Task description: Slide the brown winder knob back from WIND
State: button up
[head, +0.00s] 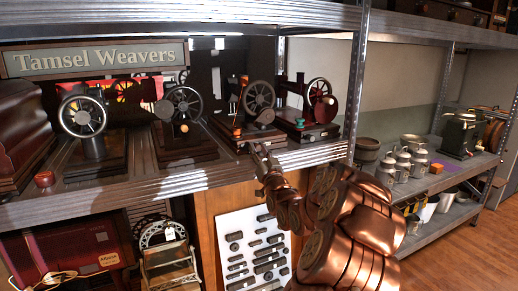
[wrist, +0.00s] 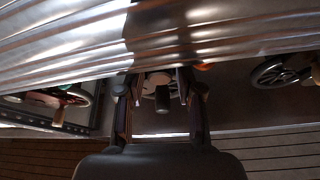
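Several small machines with dark spoked wheels stand on the metal shelf (head: 195,181) in the head view. A brown-orange knob (head: 184,128) shows low on the second machine from the left. A small orange part (head: 237,132) shows on the machine (head: 258,98) nearest my gripper. I cannot tell which is the winder knob, and no WIND marking is readable. My gripper (head: 258,151) is at the shelf's front edge, just below and in front of that machine. In the wrist view my gripper (wrist: 160,88) has its fingers apart, with a dark cylindrical part (wrist: 162,98) visible between them.
The shelf edge (wrist: 60,45) crosses the top of the wrist view, close to my fingers. A metal post (head: 357,85) stands right of the machines. A panel of dark parts (head: 255,250) is below the shelf. Metal pots (head: 403,165) stand on the right shelf.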

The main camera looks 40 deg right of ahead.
jog(key=shift+w+d, duration=0.1)
grip_shut()
dwell(0.3)
